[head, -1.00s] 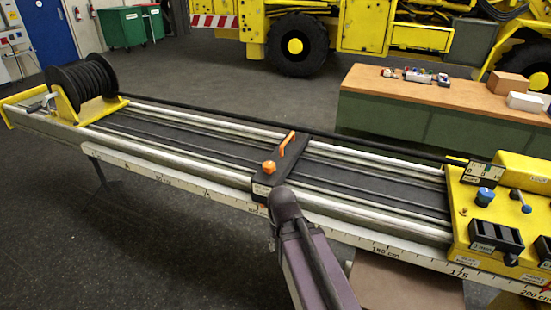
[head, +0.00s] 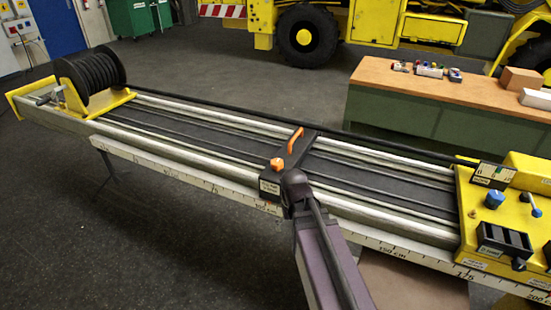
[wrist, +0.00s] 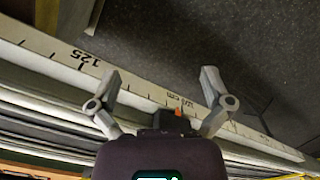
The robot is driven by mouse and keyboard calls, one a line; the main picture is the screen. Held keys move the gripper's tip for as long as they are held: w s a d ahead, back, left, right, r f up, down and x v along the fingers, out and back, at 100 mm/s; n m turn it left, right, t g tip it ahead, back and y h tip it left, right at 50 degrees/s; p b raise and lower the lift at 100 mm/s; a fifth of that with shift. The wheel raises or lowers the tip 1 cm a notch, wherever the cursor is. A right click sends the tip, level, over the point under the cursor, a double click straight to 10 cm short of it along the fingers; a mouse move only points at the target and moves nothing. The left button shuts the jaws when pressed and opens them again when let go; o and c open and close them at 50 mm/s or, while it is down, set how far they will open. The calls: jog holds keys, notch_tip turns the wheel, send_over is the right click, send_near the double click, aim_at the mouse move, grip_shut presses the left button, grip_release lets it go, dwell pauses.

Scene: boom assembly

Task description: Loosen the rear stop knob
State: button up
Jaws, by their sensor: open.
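A black stop block (head: 270,187) lies across the boom rails near their middle. It carries an orange knob (head: 277,164) at its near end and an orange lever handle (head: 296,141) farther back. The label on its near face is too small to read surely. My dark wrist covers part of the block's right side in the head view, and my fingers are hidden there. In the wrist view my gripper (wrist: 160,72) is open, its two fingers spread wide. A dark block with a bit of orange (wrist: 178,112) shows between and below them, partly hidden by my gripper's body. Nothing is held.
A black cable reel (head: 91,82) stands at the boom's left end, and a yellow control panel (head: 483,221) at its right end. A centimetre scale (wrist: 58,52) runs along the near edge. A green workbench (head: 400,115) stands behind. The floor at front left is clear.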

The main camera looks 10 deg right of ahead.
notch_tip(320, 180, up, 20)
jog(key=n+p, duration=0.2)
jog(key=p, duration=1.7)
send_over(277, 161)
jog(key=shift+f, duration=0.2)
jog(key=shift+f+b, duration=0.25)
jog(key=shift+b, duration=0.25)
notch_tip(277, 161, down, 13)
jog(key=b, duration=1.3)
jog(key=shift+f, duration=0.2)
jog(key=c, duration=1.1)
jog(key=shift+o, duration=0.2)
jog(key=shift+a, duration=0.2)
jog(key=shift+d, duration=0.15)
